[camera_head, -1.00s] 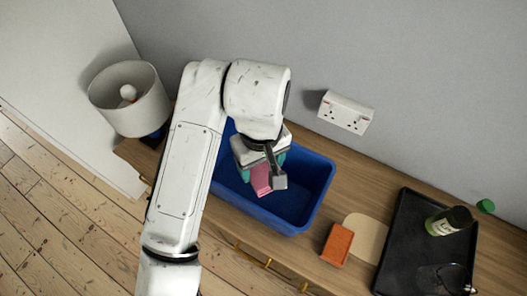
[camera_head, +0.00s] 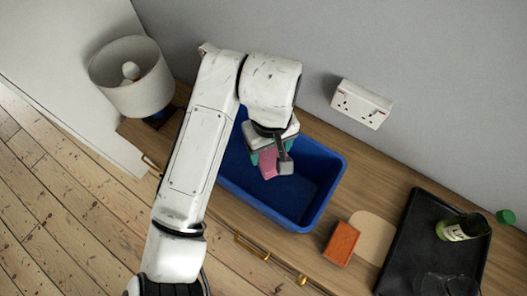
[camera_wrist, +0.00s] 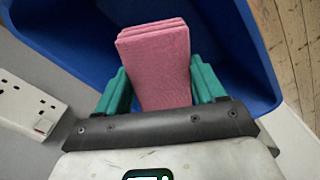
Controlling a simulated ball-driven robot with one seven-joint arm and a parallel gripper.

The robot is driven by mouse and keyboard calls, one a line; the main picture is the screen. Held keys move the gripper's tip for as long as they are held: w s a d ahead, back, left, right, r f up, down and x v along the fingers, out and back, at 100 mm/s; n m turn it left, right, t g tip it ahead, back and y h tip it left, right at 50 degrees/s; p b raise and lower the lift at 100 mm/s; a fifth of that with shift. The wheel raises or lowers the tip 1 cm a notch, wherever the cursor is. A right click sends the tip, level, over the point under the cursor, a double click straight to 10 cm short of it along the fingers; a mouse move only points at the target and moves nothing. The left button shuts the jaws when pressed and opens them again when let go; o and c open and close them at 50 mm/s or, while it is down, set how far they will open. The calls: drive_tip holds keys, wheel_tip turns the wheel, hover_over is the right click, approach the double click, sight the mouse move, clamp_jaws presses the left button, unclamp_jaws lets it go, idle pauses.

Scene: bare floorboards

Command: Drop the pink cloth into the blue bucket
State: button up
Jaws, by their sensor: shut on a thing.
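The blue bucket (camera_head: 318,164) is a rectangular open tub on the wooden cabinet top, near the wall. My gripper (camera_head: 268,160) is over the bucket's left-middle part. It is shut on the pink cloth (camera_head: 268,164), which looks like a folded, layered pad. In the wrist view, the pink cloth (camera_wrist: 156,62) is between the green fingers of my gripper (camera_wrist: 158,88), with the bucket (camera_wrist: 225,40) behind and below it. My arm hides the bucket's left end. I cannot tell exactly how high the cloth is above the bucket's floor.
A lamp (camera_head: 132,78) stands left of the bucket. A green lid (camera_head: 506,217) and wall socket (camera_head: 361,104) are nearby.

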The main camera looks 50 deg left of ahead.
drive_tip(key=shift+f, duration=0.15)
drive_tip(key=o, duration=1.1)
wheel_tip(320, 180, up, 11)
drive_tip(key=p, duration=0.1)
drive_tip(key=shift+f, duration=0.1)
